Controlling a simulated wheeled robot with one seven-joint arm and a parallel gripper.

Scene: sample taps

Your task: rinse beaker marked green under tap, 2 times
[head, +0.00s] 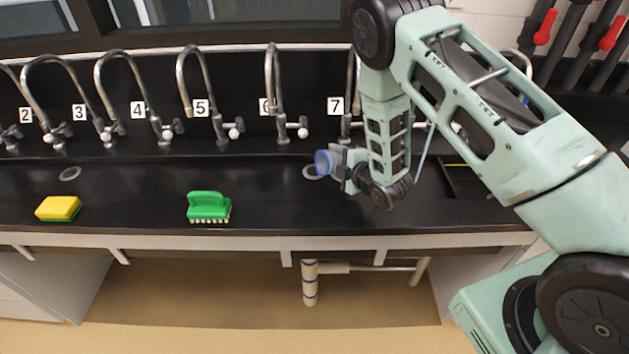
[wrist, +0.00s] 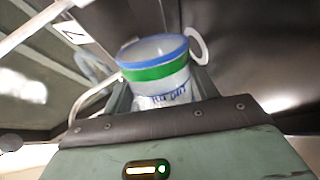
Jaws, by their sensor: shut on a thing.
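The beaker marked green (wrist: 158,72) is clear, with a blue rim, a green band and blue writing below the band. My gripper (wrist: 160,92) is shut around its lower part, hiding its base. In the head view the beaker (head: 323,162) shows bluish at the tip of my gripper (head: 346,168), over the black bench by a drain (head: 312,172). It looks tilted, mouth toward the left. The tap marked 7 (head: 350,124) stands behind, partly hidden by my arm. No water stream is visible.
More curved taps, such as tap 6 (head: 276,95) and tap 5 (head: 217,125), line the back of the black bench (head: 130,200). A green brush (head: 209,206) and a yellow sponge (head: 58,207) lie on the left. Bench between brush and beaker is clear.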

